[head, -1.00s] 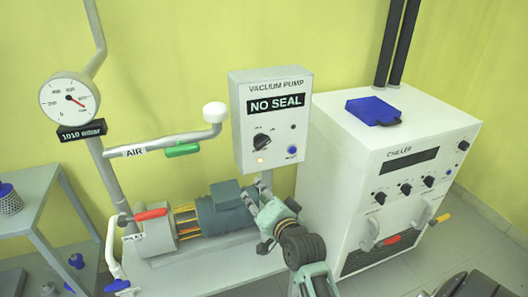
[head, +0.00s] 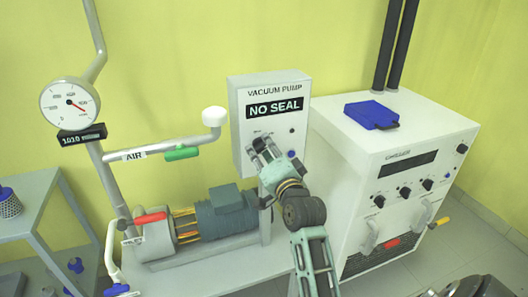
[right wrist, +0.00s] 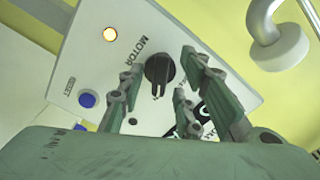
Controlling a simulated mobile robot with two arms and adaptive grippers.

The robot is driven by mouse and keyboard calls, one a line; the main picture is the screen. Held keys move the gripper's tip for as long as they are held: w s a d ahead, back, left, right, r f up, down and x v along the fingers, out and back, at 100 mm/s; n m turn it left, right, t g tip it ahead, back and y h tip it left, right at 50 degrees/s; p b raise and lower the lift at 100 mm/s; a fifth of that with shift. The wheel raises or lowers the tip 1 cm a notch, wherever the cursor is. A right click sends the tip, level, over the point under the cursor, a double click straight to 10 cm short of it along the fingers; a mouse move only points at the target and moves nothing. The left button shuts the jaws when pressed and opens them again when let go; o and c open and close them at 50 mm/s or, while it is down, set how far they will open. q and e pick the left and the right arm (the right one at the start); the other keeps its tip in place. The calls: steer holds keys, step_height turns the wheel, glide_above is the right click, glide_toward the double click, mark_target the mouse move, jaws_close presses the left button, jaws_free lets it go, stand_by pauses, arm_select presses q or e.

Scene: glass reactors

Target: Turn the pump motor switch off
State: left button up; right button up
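The vacuum pump control box (head: 240,130) is a pale panel on a post behind the pump, with a display reading "NO SEAL". My right gripper (head: 259,146) is in front of the panel and hides the knob in the head view. In the right wrist view its green-grey fingers (right wrist: 162,78) are spread, with the knob between the tips. I cannot tell whether they touch it. My left gripper is not in view.
A blue reset button (right wrist: 87,99) is on the panel near one finger. The white chiller (head: 395,215) stands to the right. The pump (head: 222,215) is below the panel. An air pipe (head: 172,145) with a green valve handle (head: 182,153) is to the left.

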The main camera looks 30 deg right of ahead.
jaws_close()
stand_by(0.3)
steer(key=shift+r+n+p, duration=0.1)
steer(key=shift+n+p, duration=0.9)
steer(key=shift+n, duration=0.1)
steer(key=n+p, duration=0.3)
steer(key=n, duration=0.1)
steer(key=n+p, duration=0.2)
steer(key=n, duration=0.1)
steer(key=shift+n, duration=0.3)
steer(key=shift+n+p, duration=0.6)
steer(key=shift+n, duration=0.5)
